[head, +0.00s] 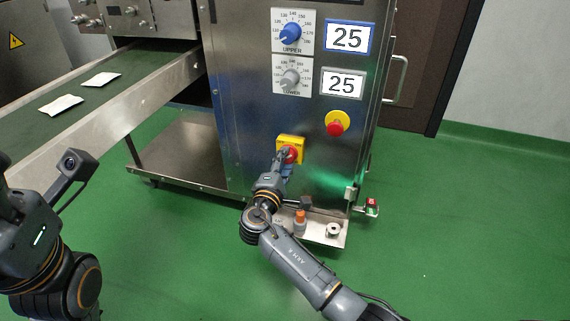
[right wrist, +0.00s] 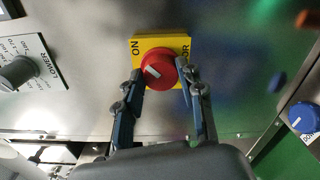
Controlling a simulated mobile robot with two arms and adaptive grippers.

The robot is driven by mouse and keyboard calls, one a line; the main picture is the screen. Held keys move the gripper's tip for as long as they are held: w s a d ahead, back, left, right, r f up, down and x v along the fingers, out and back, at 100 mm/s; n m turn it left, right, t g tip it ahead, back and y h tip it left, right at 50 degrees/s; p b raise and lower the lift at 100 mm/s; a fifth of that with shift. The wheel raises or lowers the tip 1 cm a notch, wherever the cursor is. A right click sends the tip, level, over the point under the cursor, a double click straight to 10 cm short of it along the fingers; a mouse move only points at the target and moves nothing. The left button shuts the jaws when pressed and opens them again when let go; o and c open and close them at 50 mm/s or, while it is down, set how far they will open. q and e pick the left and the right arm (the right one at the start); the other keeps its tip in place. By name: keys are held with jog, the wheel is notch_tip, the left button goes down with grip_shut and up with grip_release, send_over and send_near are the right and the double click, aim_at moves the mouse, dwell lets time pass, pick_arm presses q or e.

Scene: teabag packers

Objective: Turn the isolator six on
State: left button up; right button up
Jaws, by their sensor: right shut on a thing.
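The isolator is a yellow plate (head: 291,141) with a red round knob (head: 292,154) on the front of the steel machine. In the right wrist view the plate (right wrist: 148,41) carries the word ON at its left and partly hidden letters at its right. The red knob (right wrist: 158,69) shows a short white mark, slanted relative to the plate's edges. My right gripper (head: 284,158) is at the knob; in the right wrist view its fingers (right wrist: 163,82) are shut on the knob from both sides. No number six is readable. My left gripper is not in view; only my left arm shows.
Above the isolator are the blue UPPER dial (head: 290,33), the grey LOWER dial (head: 290,79) and two displays reading 25. A red button on yellow (head: 337,123) sits to the upper right. A low shelf (head: 335,241) holds small items. A conveyor (head: 110,108) carries two white packets.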

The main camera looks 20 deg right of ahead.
dwell(0.5)
jog(key=o, duration=1.2)
jog(key=v, duration=1.2)
